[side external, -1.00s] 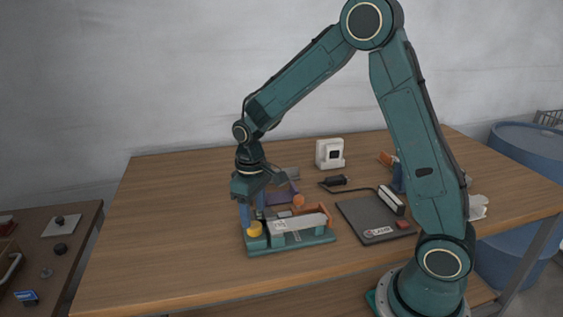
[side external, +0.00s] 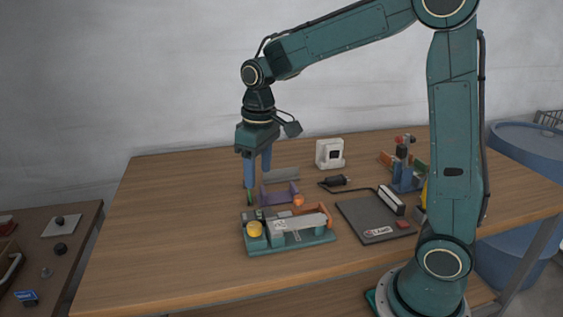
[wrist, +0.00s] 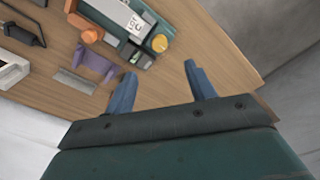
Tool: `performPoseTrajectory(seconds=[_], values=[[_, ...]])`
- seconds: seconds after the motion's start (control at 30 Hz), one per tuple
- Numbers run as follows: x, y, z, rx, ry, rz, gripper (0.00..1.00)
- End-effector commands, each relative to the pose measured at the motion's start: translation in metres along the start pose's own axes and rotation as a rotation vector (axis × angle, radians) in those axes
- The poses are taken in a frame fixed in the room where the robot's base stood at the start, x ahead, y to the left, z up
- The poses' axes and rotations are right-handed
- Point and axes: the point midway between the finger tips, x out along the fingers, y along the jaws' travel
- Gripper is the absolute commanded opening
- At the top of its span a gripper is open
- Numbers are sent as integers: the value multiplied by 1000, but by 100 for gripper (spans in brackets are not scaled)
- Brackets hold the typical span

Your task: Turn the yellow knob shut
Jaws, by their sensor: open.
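The yellow knob (side external: 254,229) sits on the left end of a green device base (side external: 290,243) near the middle of the table. In the wrist view the knob (wrist: 160,42) shows near the top, ahead of the fingers. I cannot tell from its round shape how far it is turned. My gripper (side external: 258,182) has two blue fingers pointing down, apart and empty. It hangs behind and above the knob, not touching it. In the wrist view the open gripper (wrist: 158,85) has a clear gap between its fingertips.
The table's left part is clear.

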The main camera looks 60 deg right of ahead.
Motion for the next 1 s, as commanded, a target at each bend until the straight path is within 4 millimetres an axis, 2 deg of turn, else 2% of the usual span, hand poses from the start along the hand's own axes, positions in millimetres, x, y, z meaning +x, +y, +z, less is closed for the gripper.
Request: performPoseTrajectory(seconds=[0.5, 1.0], values=[[-34, -9, 40, 13, 91, 11, 55], [-55, -18, 80, 25, 178, 20, 55]])
